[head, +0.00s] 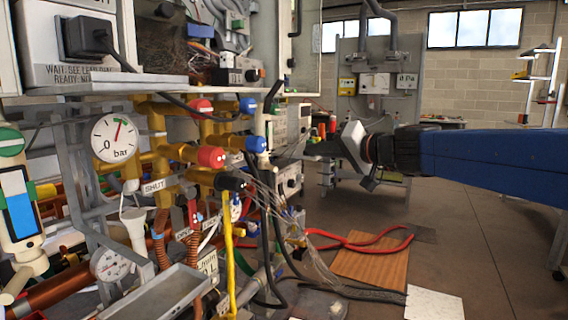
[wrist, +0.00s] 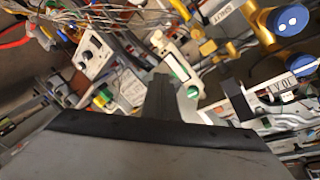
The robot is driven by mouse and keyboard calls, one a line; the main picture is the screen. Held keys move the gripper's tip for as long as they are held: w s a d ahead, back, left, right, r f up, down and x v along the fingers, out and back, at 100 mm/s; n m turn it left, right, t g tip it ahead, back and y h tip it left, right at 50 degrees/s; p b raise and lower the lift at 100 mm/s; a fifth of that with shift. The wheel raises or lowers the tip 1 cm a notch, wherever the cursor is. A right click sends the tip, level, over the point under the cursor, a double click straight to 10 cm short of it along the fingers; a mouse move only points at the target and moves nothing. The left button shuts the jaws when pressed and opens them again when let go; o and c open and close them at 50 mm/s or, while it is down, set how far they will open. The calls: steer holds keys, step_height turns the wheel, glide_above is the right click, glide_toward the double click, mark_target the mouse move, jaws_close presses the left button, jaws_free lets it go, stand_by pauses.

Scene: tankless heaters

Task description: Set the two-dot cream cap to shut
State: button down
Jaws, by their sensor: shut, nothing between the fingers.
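I cannot make out a cream cap with two dots in either view. Coloured valve caps sit on brass pipework in the head view: a red cap (head: 201,107), a lower red cap (head: 211,156), a blue cap (head: 248,106), a lower blue cap (head: 255,144) and a black cap (head: 231,182). In the wrist view a blue cap with two white dots (wrist: 291,20) is at the upper right. A SHUT label (head: 153,186) is on the pipework. My gripper (head: 312,149) is shut and empty, right of the caps and apart from them. It also shows in the wrist view (wrist: 160,88).
A round gauge (head: 114,138) is left of the caps. Loose wires (head: 275,195) hang close below my gripper. A red cable (head: 370,244) and a wooden board (head: 374,262) lie on the floor. Floor at the right is open.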

mark_target(271, 167)
steer(key=w+a+f+n, duration=0.1)
steer(key=w+a+f, duration=0.3)
steer(key=w+a, duration=0.2)
steer(key=shift+a+f, duration=0.4)
steer(key=shift+a, duration=0.8)
steer(key=shift+w, duration=0.1)
